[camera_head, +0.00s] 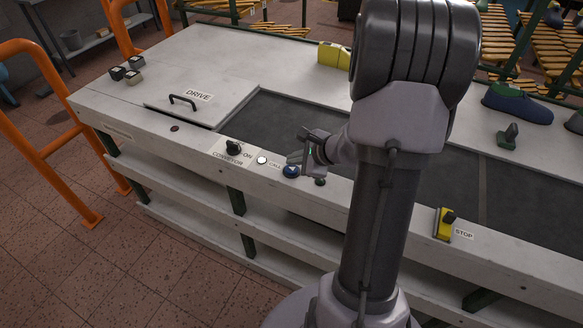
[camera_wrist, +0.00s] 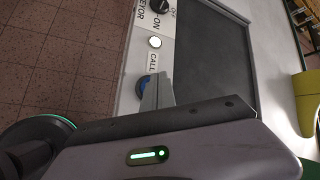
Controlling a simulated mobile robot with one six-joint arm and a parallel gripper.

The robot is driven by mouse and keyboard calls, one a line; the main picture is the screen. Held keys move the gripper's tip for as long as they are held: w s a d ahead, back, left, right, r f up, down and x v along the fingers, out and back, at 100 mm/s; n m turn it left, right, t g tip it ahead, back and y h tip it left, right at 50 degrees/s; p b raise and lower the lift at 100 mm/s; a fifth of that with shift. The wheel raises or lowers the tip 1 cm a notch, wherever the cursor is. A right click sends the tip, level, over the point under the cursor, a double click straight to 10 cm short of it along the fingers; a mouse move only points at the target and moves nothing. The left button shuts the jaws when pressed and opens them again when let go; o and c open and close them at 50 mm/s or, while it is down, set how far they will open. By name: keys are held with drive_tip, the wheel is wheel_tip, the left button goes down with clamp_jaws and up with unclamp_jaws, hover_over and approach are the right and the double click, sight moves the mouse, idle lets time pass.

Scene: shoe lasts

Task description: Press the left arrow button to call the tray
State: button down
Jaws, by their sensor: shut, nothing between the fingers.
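The blue round button (camera_head: 291,171) with a light arrow mark sits on the conveyor's front ledge, right of the CALL label. It also shows in the wrist view (camera_wrist: 142,86), partly hidden behind my fingers. My gripper (camera_head: 294,158) is shut and empty, with its fingertips right by the button's upper edge in the head view. In the wrist view my fingers (camera_wrist: 155,92) overlap the button's right side. I cannot tell whether they touch it. No tray is visible.
A white round lamp or button (camera_head: 262,160) and the black CONVEYOR knob (camera_head: 233,148) sit left of the blue button. A dark green knob (camera_head: 320,181) is close on its right. A yellow STOP box (camera_head: 445,224) stands further right. The dark belt (camera_head: 290,115) lies behind.

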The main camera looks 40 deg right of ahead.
drive_tip(key=shift+f, duration=0.15)
drive_tip(key=shift+f+b, duration=0.25)
drive_tip(key=shift+b, duration=0.4)
